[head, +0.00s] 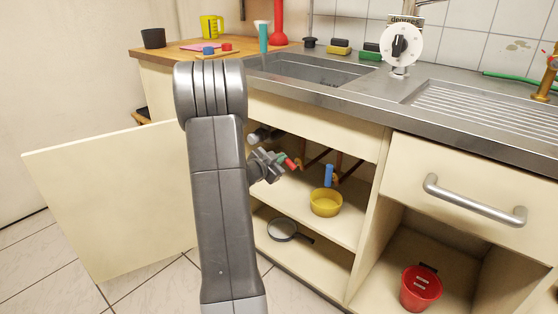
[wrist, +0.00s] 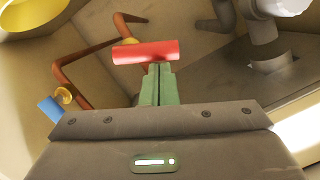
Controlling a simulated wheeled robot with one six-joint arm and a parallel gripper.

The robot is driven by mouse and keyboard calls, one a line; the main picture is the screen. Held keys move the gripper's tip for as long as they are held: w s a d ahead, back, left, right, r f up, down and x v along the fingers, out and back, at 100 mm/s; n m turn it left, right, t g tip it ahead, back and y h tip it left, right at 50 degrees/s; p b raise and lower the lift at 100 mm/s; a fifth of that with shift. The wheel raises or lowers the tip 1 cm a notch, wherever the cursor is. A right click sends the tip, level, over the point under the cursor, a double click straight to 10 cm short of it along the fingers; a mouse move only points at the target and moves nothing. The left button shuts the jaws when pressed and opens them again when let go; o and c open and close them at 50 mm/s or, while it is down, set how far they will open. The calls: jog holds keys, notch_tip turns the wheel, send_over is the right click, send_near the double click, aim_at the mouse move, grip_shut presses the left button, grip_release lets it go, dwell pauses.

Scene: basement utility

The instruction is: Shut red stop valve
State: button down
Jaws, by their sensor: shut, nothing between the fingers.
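The red stop valve's handle (head: 291,164) is a short red bar at the copper pipes inside the open cupboard under the sink. In the wrist view the red handle (wrist: 145,52) lies crosswise just beyond my fingertips. My gripper (head: 280,158) reaches into the cupboard with its green fingers closed together and nothing between them. In the wrist view the fingertips (wrist: 159,68) meet the lower edge of the red bar; I cannot tell whether they touch it. Its valve body is mostly hidden. A blue handle (head: 328,175) hangs upright to its right.
A yellow bowl (head: 325,203) stands on the shelf below the blue handle. A pan (head: 284,230) lies on the cupboard floor. The open door (head: 110,195) is at left, a divider (head: 368,215) at right. Grey drain pipes (wrist: 268,40) are close to the fingers.

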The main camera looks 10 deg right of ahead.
jog(key=shift+r+p, duration=0.15)
jog(key=shift+p, duration=0.4)
jog(key=f+n+p, duration=0.1)
jog(key=p, duration=0.3)
jog(key=w+a+n+g+p, duration=0.1)
jog(key=n+p, duration=0.1)
jog(key=p, duration=0.2)
jog(key=shift+f, duration=0.4)
jog(key=shift+r, duration=0.1)
